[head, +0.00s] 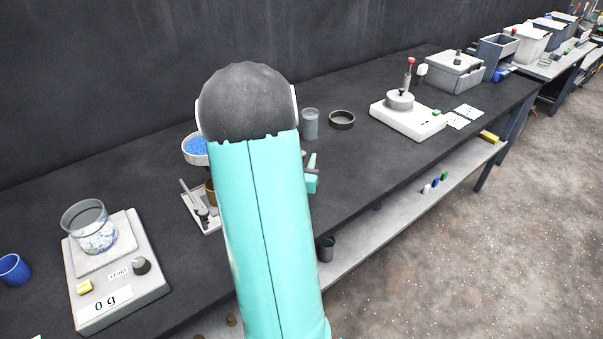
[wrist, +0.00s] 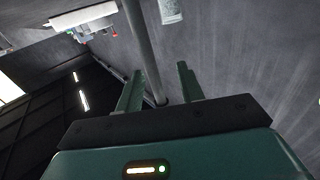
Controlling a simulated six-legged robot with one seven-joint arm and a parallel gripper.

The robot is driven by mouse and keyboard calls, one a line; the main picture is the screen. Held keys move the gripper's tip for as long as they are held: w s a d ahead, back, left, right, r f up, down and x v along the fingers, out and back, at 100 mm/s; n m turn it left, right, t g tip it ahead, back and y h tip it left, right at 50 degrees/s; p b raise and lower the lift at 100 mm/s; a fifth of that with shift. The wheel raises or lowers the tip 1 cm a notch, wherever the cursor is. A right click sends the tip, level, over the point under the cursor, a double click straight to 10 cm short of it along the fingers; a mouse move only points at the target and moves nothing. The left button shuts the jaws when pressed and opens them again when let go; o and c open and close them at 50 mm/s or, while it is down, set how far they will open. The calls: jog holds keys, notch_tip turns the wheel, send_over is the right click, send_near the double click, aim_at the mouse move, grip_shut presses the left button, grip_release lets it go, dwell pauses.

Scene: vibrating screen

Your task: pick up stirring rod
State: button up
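My gripper (wrist: 160,85) is open, with its two teal fingers apart. In the wrist view a long grey rod-like shape (wrist: 143,45) runs down between the fingers, with dark space on both sides. I cannot tell whether it is the stirring rod. A white tray (head: 212,225) with thin tools lies left of my arm, partly hidden. I cannot make out a stirring rod for certain there.
A scale (head: 150,295) with a glass dish (head: 86,222) stands at the left. A white device (head: 408,122) is further right. Bare black tabletop (head: 375,158) lies between.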

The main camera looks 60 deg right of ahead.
jog(key=shift+a, duration=0.15)
jog(key=shift+c, duration=0.7)
grip_shut()
jog(key=shift+r, duration=0.15)
